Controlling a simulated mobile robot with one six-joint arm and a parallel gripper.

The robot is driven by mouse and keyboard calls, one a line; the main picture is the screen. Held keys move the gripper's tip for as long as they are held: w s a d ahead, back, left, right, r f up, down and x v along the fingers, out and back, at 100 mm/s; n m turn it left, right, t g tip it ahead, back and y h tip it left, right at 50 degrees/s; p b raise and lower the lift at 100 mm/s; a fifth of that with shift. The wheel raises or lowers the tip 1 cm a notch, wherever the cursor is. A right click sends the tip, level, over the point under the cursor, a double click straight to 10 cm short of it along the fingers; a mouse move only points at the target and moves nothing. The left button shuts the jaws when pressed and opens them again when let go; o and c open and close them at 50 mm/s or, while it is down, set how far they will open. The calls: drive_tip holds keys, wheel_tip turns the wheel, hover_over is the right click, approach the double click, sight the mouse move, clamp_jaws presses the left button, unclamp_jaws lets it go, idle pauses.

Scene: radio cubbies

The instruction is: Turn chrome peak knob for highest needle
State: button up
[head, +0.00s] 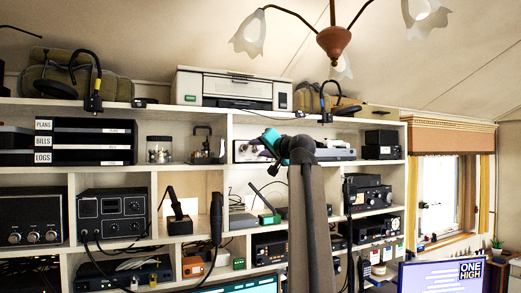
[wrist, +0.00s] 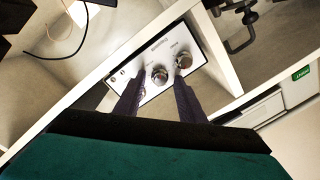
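A white-faced box (wrist: 150,58) with chrome knobs sits in an upper cubby in the wrist view, seen at a tilt. One chrome knob (wrist: 158,73) shows between my fingertips, and a second chrome knob (wrist: 183,59) is up and right of it, near the right fingertip. The labels are too small to read. My gripper (wrist: 156,84) is open, its two dark fingers spread in front of the panel; I cannot tell if they touch anything. In the head view the white box (head: 243,151) is partly hidden by my teal gripper. No meter needle can be made out.
White shelf boards and dividers (wrist: 82,92) frame the cubby closely. A printer (head: 237,88) stands on the shelf top above. A small clamp-like tool (head: 204,147) is in the cubby to the left. Radios (head: 368,190) fill cubbies to the right.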

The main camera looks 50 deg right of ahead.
drive_tip(key=shift+s, duration=0.1)
drive_tip(key=shift+s+a+b, duration=0.2)
drive_tip(key=shift+s+b, duration=0.15)
drive_tip(key=shift+s, duration=0.2)
drive_tip(key=v, duration=1.2)
drive_tip(key=shift+s, duration=0.2)
idle(1.2)
